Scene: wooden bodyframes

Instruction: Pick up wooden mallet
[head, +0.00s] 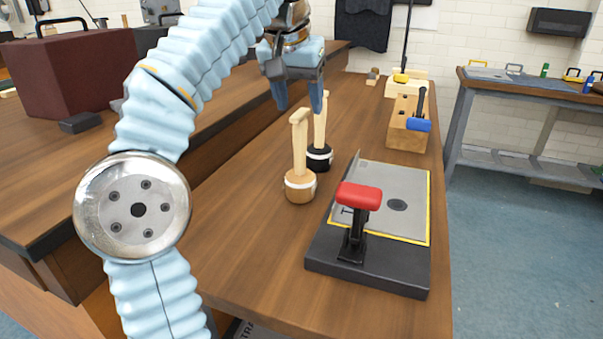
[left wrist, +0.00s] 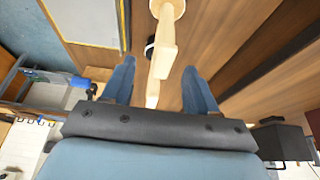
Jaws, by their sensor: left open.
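A wooden mallet (head: 300,187) with a pale head and white band stands head down on the workbench (head: 245,240), its handle pointing up. A second mallet with a black head (head: 319,156) stands just behind it, also handle up. My left gripper (head: 298,97) is open and empty, fingers pointing down, near the tops of the handles. In the left wrist view, pale handle wood (left wrist: 164,45) shows in the gap between the open fingers (left wrist: 157,68). The black head is mostly hidden there, and the handles seem to overlap. My right gripper is out of view.
A dark base with a metal plate (head: 405,185) and a red-handled clamp (head: 359,197) stands right of the mallets. A wooden block (head: 405,138) with a blue-handled tool is farther back. A dark red case (head: 75,75) sits at left. The bench front is clear.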

